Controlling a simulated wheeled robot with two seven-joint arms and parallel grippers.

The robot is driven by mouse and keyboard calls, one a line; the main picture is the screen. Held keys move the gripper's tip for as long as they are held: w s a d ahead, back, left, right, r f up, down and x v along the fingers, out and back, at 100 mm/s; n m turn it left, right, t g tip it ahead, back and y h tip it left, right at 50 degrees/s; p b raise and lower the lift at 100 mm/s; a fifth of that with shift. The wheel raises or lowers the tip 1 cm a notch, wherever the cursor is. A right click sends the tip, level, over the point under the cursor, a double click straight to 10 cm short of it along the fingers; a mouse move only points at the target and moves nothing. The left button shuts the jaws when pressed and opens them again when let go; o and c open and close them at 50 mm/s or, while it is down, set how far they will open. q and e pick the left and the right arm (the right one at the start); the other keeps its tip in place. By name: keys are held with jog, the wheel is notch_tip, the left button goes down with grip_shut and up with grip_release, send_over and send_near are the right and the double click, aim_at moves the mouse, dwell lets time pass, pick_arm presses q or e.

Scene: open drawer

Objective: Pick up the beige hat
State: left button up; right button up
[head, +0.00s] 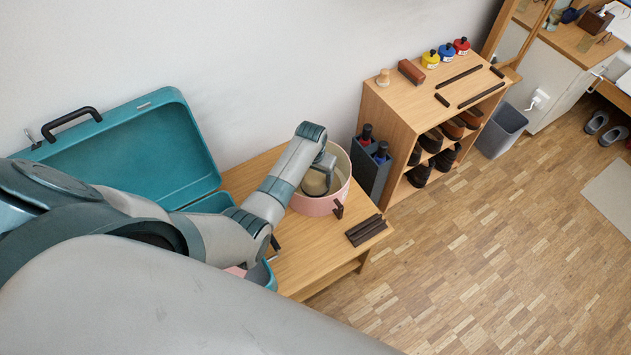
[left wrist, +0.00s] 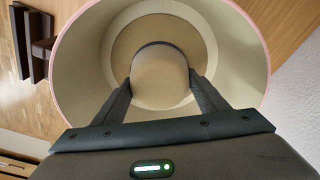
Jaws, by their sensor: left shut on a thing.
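The beige hat (left wrist: 160,75) lies inside a round pink box (left wrist: 75,60) with a cream inside. In the left wrist view its rounded crown faces me, with a dark band and a tan brim (left wrist: 160,30) around it. My left gripper (left wrist: 160,88) reaches into the box and is shut on the crown, one finger on each side. In the head view the pink box (head: 343,190) stands on a wooden bench (head: 300,255), and my left gripper (head: 322,182) is partly hidden in it. The hat (head: 315,182) shows only in part there. My right gripper is not in view.
An open teal suitcase (head: 150,150) lies left of the box. Dark bars (head: 366,229) lie on the bench in front of the box. A grey caddy with bottles (head: 370,170) and a shoe shelf (head: 400,110) stand to the right. Open floor (head: 480,240) lies beyond.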

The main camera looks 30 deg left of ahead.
aim_at(315, 174)
pick_arm(q)
jog(key=shift+r, duration=0.75)
notch_tip(315, 174, up, 8)
jog(key=shift+f+p, duration=0.1)
jog(key=shift+p, duration=0.25)
notch_tip(315, 174, up, 9)
jog(key=shift+f, duration=0.15)
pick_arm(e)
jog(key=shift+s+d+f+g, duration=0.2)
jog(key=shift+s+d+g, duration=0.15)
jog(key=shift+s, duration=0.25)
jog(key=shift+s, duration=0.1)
